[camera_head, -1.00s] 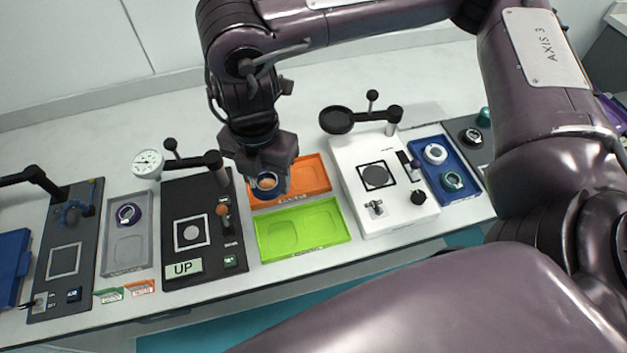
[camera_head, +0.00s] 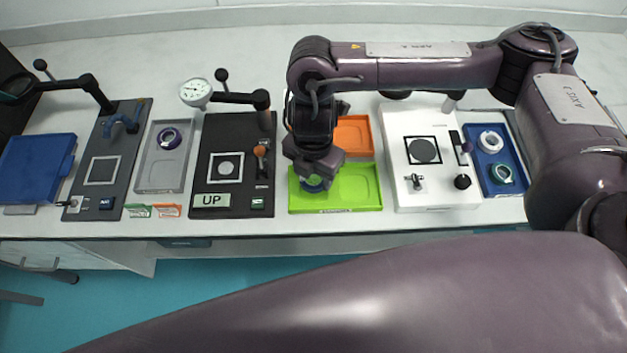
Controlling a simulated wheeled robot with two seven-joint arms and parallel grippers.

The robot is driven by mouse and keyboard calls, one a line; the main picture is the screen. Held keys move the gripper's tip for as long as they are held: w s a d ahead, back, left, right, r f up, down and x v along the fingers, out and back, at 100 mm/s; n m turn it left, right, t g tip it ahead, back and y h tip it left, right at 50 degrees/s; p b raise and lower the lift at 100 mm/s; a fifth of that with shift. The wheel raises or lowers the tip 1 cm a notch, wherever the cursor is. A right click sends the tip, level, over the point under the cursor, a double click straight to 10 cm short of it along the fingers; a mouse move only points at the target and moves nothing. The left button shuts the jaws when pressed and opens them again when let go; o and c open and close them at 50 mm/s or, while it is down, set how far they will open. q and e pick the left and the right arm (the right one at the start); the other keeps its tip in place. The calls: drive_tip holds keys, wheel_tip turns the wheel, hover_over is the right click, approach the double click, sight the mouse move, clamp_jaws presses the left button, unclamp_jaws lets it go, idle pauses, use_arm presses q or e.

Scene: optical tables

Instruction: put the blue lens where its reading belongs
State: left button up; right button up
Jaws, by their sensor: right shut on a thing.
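My right gripper (camera_head: 314,180) is shut on the blue lens (camera_head: 313,186), whose ring shows just under the jaws. It is over the left part of the green tray (camera_head: 362,190); I cannot tell whether the lens touches the tray floor. The orange tray (camera_head: 354,136) is directly behind, partly hidden by my arm. To the left, the dark gauge station (camera_head: 205,172) has a round dial (camera_head: 196,92), an orange-knobbed lever and a display (camera_head: 210,200) reading UP. My left gripper is not in view.
A white station (camera_head: 432,184) stands right of the trays. Beyond it, a blue tray (camera_head: 510,181) holds a white ring and a green ring. A grey tray (camera_head: 158,181) with a purple ring is at left. Small green and orange tags (camera_head: 153,211) lie near the front edge.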

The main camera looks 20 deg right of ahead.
sight(313, 177)
wheel_tip(313, 177, down, 4)
drive_tip(key=shift+r+b, duration=0.15)
drive_tip(key=shift+b, duration=0.25)
drive_tip(key=o, duration=1.1)
drive_tip(key=shift+c, duration=0.2)
